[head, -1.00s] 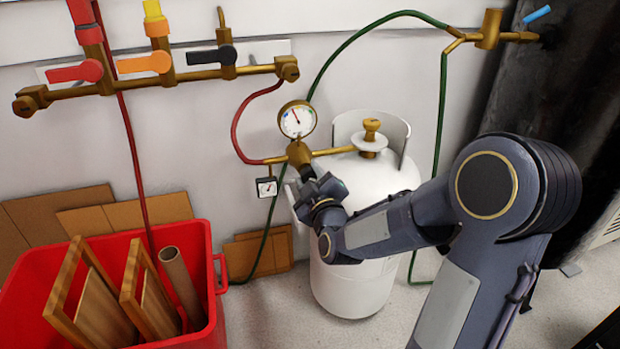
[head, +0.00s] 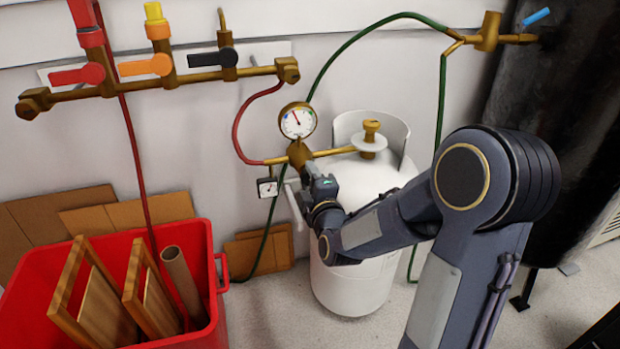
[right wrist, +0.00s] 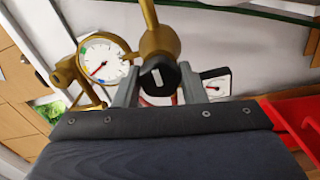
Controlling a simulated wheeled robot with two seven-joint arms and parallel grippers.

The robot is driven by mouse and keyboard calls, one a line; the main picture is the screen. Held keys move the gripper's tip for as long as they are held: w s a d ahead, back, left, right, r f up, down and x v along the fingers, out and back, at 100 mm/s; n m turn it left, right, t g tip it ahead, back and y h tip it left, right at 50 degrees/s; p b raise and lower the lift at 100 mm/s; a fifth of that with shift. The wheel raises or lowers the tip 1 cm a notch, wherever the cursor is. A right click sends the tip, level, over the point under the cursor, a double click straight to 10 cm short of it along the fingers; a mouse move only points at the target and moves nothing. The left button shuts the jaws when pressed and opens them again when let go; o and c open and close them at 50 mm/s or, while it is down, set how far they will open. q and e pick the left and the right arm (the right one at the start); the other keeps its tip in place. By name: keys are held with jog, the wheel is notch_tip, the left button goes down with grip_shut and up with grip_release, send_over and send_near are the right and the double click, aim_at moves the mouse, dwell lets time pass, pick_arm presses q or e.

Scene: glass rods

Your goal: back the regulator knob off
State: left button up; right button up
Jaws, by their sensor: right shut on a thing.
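The black regulator knob (right wrist: 162,80) with a white mark shows in the right wrist view, between the two grey fingers of my right gripper (right wrist: 158,88). The gripper is shut on it. In the head view my right gripper (head: 306,170) is at the front of the brass regulator body (head: 299,151) and hides the knob. A round white pressure gauge (head: 297,121) sits on top of the regulator. A smaller square gauge (head: 267,187) hangs at its lower left. The regulator joins the white gas cylinder (head: 372,182) by a brass pipe. My left gripper is not in view.
A brass manifold (head: 200,75) with red, orange and black valve levers runs along the wall. A red hose (head: 236,130) and a green hose (head: 345,44) run near the regulator. A red crate (head: 210,262) with frames and a tube stands at lower left.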

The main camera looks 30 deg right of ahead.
dwell(0.4)
jog(key=o, duration=1)
jog(key=shift+s, duration=0.1)
jog(key=p+v, duration=0.1)
jog(key=v, duration=0.6)
jog(key=shift+s+a, duration=0.1)
jog(key=shift+s, duration=0.2)
